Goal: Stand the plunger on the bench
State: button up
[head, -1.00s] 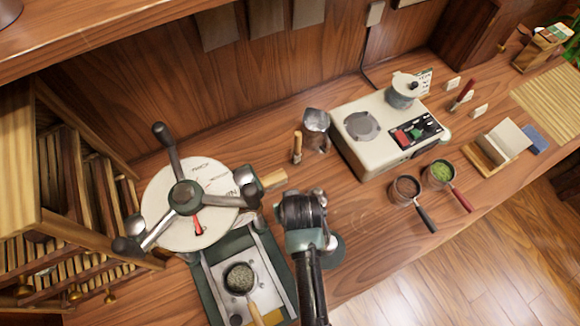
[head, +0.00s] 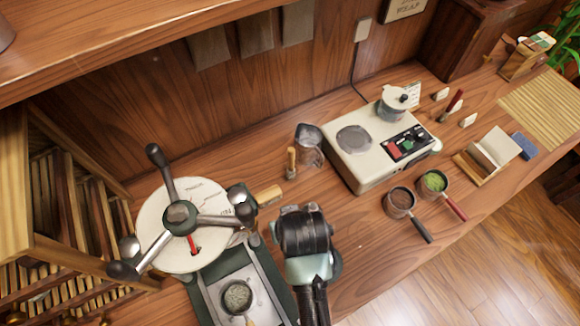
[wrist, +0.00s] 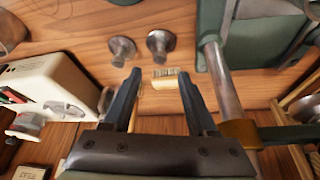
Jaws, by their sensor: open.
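My gripper (wrist: 159,77) is open in the wrist view, with nothing between its dark fingers. Two flared grey metal pieces stand close together on the bench just beyond the fingertips, a left one (wrist: 122,49) and a right one (wrist: 160,45). Either could be the plunger; I cannot tell which. Both are apart from the fingers. In the head view my wrist (head: 303,235) hides the fingertips and that patch of bench (head: 375,245). The screw press (head: 180,218) stands to the left, with a metal cup of dark leaves (head: 238,296) on its base.
A cream hotplate (head: 350,160) with a pot (head: 392,104) is to the right. Two handled pans, brown-filled (head: 401,199) and green-filled (head: 433,182), sit before it. The bench between is clear.

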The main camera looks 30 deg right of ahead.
jog(key=shift+v, duration=2.45)
jog(key=shift+f, duration=0.1)
